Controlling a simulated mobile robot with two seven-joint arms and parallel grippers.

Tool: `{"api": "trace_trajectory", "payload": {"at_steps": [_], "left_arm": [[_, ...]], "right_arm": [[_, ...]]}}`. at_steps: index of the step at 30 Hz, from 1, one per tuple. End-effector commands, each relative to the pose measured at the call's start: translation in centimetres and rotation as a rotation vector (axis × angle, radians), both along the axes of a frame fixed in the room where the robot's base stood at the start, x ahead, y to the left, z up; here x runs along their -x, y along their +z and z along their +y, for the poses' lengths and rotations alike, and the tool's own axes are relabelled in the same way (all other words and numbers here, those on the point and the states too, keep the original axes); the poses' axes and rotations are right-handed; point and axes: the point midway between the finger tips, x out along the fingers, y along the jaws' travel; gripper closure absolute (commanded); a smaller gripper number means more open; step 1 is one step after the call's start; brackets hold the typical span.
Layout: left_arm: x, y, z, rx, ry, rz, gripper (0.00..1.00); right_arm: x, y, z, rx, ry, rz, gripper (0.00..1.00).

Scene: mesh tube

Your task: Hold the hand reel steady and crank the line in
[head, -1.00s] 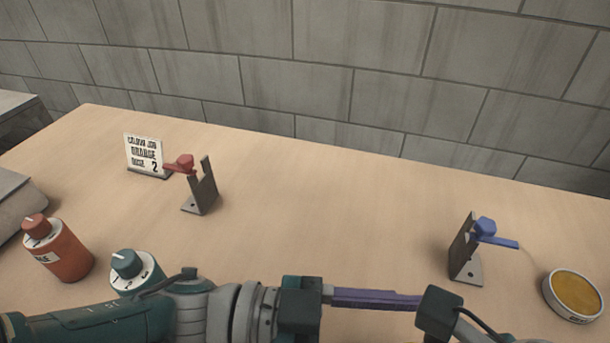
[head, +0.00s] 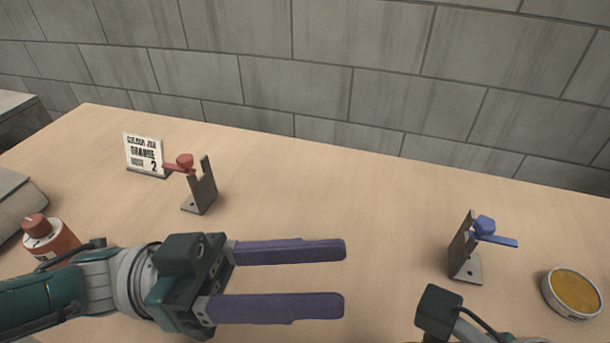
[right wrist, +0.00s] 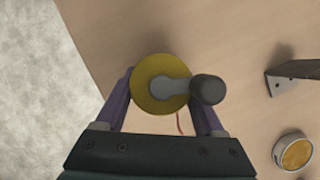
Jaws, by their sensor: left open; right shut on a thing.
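The hand reel (right wrist: 147,98) is a yellow disc with a grey crank arm (right wrist: 172,88) and a dark round knob (right wrist: 208,89), seen in the right wrist view. My right gripper (right wrist: 161,84) is shut on it, one purple finger on either side. A thin reddish line (right wrist: 179,124) shows just below the reel. In the head view only a yellow sliver shows at the bottom edge, beside my right wrist. My left gripper (head: 343,278) is open and empty above the table, its two purple fingers pointing right and well apart.
A bracket with a red handle (head: 185,161) and a sign (head: 144,155) stand back left. A bracket with a blue handle (head: 485,227) and a round tin (head: 572,293) are at right. An orange bottle (head: 50,243) is at left. The middle table is clear.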

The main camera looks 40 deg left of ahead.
Motion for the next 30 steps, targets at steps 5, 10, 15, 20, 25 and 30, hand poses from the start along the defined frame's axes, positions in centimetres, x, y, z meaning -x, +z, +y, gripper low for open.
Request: {"api": "trace_trajectory", "payload": {"at_steps": [5, 10, 15, 20, 25, 30], "left_arm": [[-1.9, 0.7, -1.9, -0.136, -0.220, -0.036, 0.46], [-3.2, -0.5, -2.1, -0.353, -0.387, -0.059, 0.46], [-4.5, -2.0, -0.3, -0.585, -0.497, -0.066, 0.46], [-5.0, -3.4, -0.7, -0.685, -0.537, -0.060, 0.46], [-5.0, -4.7, -4.0, -0.684, -0.534, -0.062, 0.46], [-5.0, -5.9, -7.1, -0.684, -0.533, -0.061, 0.46]], "right_arm": [[0.1, 0.0, 0.0, 0.001, 0.000, 0.001, 0.93], [0.0, 0.0, 0.0, 0.001, 0.000, 0.001, 0.93], [0.0, 0.0, 0.0, 0.001, 0.000, 0.001, 0.93], [0.0, 0.0, 0.0, 0.001, 0.000, 0.001, 0.93], [0.0, 0.0, 0.0, 0.001, 0.000, 0.001, 0.93], [0.0, 0.0, 0.0, 0.001, 0.000, 0.001, 0.93]]}}
